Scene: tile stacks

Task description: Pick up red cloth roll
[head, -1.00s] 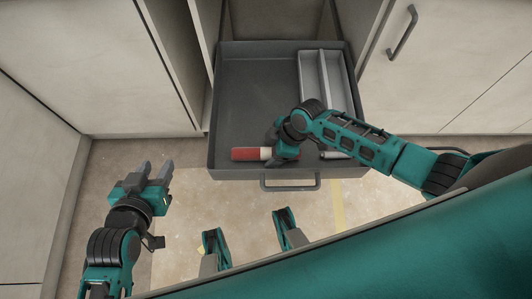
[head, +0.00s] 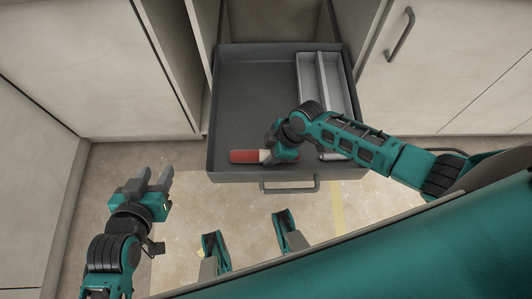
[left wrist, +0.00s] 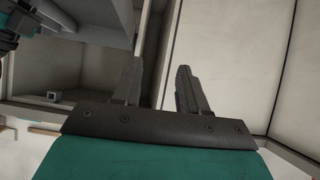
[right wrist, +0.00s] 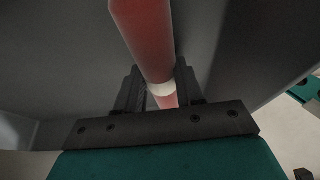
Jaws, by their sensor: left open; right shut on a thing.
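The red cloth roll (head: 245,156) lies along the front of the open dark grey drawer (head: 240,90). It has a pale band near its middle, and its right part is hidden by my right gripper (head: 268,155) in the head view. In the right wrist view the red roll (right wrist: 148,40) passes between the fingers of my right gripper (right wrist: 162,92), which is shut on it at the pale band. My left gripper (head: 156,180) is open and empty, outside the drawer to the left; its two spread fingers also show in the left wrist view (left wrist: 160,88).
A light grey divided tray (head: 325,85) sits at the drawer's back right. A small grey cylindrical thing (head: 332,156) lies at the front right, partly hidden by my arm. The drawer's left and middle floor is clear. Cabinet doors (head: 450,70) stand on both sides.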

